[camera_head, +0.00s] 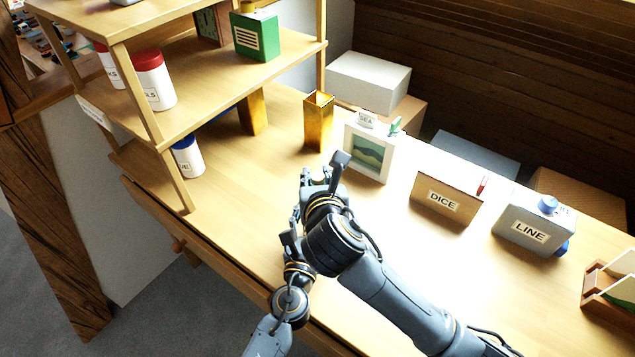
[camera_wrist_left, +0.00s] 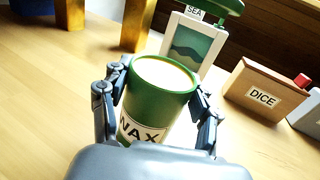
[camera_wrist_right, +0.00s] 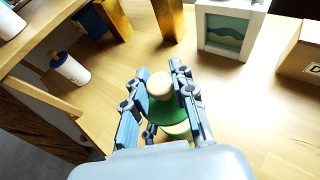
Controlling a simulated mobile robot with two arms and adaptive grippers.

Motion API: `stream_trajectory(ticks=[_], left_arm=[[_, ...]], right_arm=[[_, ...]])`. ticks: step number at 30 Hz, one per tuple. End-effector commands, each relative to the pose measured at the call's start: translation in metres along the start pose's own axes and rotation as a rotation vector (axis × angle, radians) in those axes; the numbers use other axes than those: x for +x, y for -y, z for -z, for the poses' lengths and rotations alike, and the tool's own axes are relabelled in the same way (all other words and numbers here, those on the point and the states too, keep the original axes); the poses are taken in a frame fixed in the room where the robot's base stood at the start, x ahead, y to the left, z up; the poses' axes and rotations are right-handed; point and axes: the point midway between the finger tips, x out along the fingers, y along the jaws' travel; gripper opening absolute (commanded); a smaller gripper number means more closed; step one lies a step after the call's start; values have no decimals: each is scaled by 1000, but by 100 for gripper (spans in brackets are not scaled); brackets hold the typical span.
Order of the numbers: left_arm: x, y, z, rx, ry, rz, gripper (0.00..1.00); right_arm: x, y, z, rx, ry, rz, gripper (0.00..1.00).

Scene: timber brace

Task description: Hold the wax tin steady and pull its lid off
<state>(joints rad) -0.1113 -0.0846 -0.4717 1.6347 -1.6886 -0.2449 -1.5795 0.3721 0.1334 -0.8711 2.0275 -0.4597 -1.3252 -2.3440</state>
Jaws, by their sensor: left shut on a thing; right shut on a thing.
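The green wax tin (camera_wrist_left: 150,105), labelled WAX, shows a pale open top in the left wrist view. My left gripper (camera_wrist_left: 159,80) is shut around its sides. The green lid (camera_wrist_right: 165,113) has a pale round knob (camera_wrist_right: 160,86), and my right gripper (camera_wrist_right: 161,76) is shut on that knob. Below the lid, a pale and green part of the tin shows, so the lid is apart from it. A green curved edge, which looks like the lid (camera_wrist_left: 222,6), crosses the top of the left wrist view. In the head view my right gripper (camera_head: 314,178) and arm hide tin and lid.
A gold vase (camera_head: 318,122), a SEA picture frame (camera_head: 369,154), a DICE box (camera_head: 446,198) and a LINE can (camera_head: 530,222) stand behind and right of my grippers. A wooden shelf (camera_head: 200,85) with jars is at left. Clear tabletop lies between.

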Motion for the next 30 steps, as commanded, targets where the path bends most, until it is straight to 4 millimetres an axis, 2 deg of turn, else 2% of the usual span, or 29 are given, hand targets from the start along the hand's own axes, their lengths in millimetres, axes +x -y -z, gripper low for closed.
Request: stream_trajectory(ticks=[5,6,9,19,22,26,30], left_arm=[[0,0,0,1,-1,-1,5],[0,0,0,1,-1,-1,70],[0,0,0,0,-1,-1,88],[-1,0,0,0,0,0,88],[-6,0,1,1,-1,0,88],[-26,0,2,1,-3,1,88],[-57,0,2,3,-4,2,88]], right_arm=[[0,0,0,0,0,0,0],[0,0,0,0,0,0,0],[0,0,0,0,0,0,0],[0,0,0,0,0,0,0],[0,0,0,0,0,0,0],[0,0,0,0,0,0,0],[0,0,0,0,0,0,0]])
